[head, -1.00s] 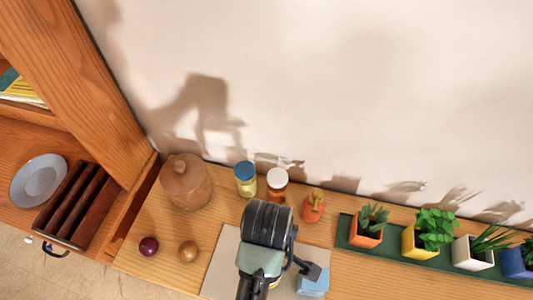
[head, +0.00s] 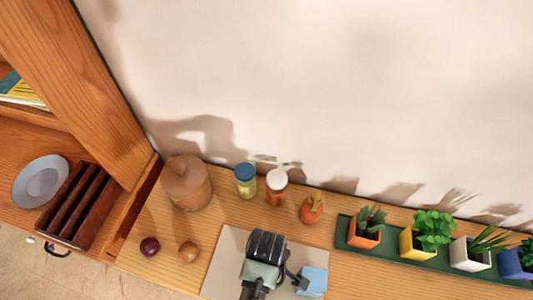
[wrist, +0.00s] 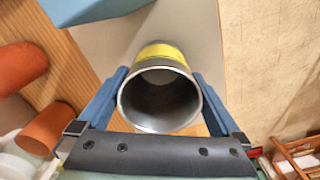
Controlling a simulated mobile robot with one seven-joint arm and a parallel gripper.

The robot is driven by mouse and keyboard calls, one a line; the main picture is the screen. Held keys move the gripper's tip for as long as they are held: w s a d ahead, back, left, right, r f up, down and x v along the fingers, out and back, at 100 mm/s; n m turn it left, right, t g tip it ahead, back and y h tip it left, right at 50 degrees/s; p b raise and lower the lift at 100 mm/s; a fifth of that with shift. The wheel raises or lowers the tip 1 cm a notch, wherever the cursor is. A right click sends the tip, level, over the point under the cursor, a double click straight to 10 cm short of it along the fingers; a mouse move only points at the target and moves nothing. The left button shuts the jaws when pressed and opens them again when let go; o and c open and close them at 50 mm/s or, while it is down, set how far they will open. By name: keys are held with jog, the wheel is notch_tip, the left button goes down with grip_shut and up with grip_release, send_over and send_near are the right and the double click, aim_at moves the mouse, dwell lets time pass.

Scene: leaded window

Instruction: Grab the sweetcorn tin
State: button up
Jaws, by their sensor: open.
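The sweetcorn tin (wrist: 162,55) has a yellow band and a bare metal rim, and its round, dark hollow end faces the wrist camera. It sits between the two blue fingers of my gripper (wrist: 160,78). The fingers are open on either side of it, and I cannot tell whether they touch it. In the head view my gripper (head: 265,246) is over the beige mat (head: 224,262) and hides the tin.
A blue block (head: 313,281) stands close to the right of my gripper. Behind are two jars (head: 245,182) (head: 277,187) and an orange pot (head: 311,209). A wooden canister (head: 187,184), two small balls and a planter row (head: 420,262) flank the mat.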

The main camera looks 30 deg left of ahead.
jog(key=c, duration=1.1)
jog(key=shift+r, duration=0.15)
